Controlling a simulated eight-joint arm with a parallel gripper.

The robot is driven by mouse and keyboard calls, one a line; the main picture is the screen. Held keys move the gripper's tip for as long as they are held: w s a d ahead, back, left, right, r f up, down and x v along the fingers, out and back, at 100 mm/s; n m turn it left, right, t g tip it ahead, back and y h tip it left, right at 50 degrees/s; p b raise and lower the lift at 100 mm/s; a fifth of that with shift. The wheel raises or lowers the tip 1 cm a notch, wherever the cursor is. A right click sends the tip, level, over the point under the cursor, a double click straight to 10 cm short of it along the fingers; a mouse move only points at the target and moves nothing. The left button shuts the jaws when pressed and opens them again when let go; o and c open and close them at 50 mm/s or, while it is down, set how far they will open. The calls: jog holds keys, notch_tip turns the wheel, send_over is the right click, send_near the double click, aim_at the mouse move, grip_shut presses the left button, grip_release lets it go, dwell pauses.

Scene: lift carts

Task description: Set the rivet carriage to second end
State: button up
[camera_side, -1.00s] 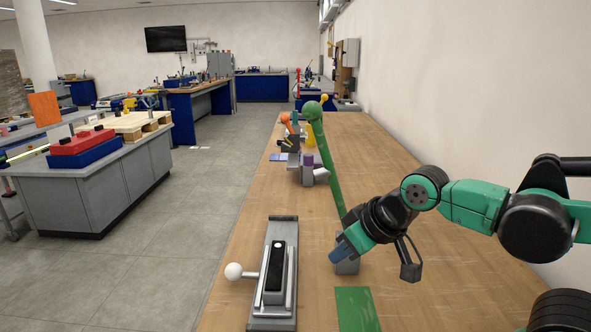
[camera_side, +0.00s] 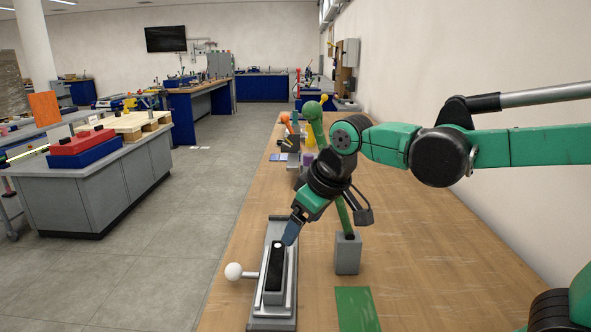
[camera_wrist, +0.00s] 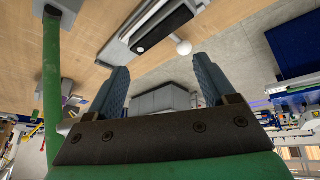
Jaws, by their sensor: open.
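The rivet carriage looks to be the black block (camera_side: 274,268) with a white dot, sitting between the rails of a grey slide base (camera_side: 272,324) on the bench. A rod with a white ball knob (camera_side: 234,271) sticks out to its left. In the wrist view the black block (camera_wrist: 165,28) and the ball knob (camera_wrist: 184,48) lie beyond the fingers. My gripper (camera_side: 289,240) is above the far part of the slide, close to the block in the side view; whether it touches cannot be told. In the wrist view its two blue fingers (camera_wrist: 160,80) are apart with nothing between them.
A green lever (camera_side: 344,217) rises from a grey box (camera_side: 347,256) just right of the slide, partly behind my arm. A green plate (camera_side: 356,309) lies in front of it. Other fixtures stand farther back. The bench at right is clear.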

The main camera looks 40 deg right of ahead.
jog(key=w+a+f+n+g, duration=0.2)
jog(key=w+a, duration=0.1)
jog(key=w, duration=0.5)
jog(key=n+g+h, duration=0.2)
send_over(231, 266)
jog(key=f, duration=0.4)
jog(key=s+f, duration=0.1)
jog(key=f, duration=0.1)
jog(key=shift+a+f, duration=0.3)
jog(key=shift+f, duration=0.05)
jog(key=shift+w+a+f+n, duration=0.1)
jog(key=shift+w+f+n, duration=0.15)
jog(key=shift+f, duration=0.45)
jog(key=shift+x, duration=2.5)
jog(key=shift+a, duration=0.1)
grip_shut()
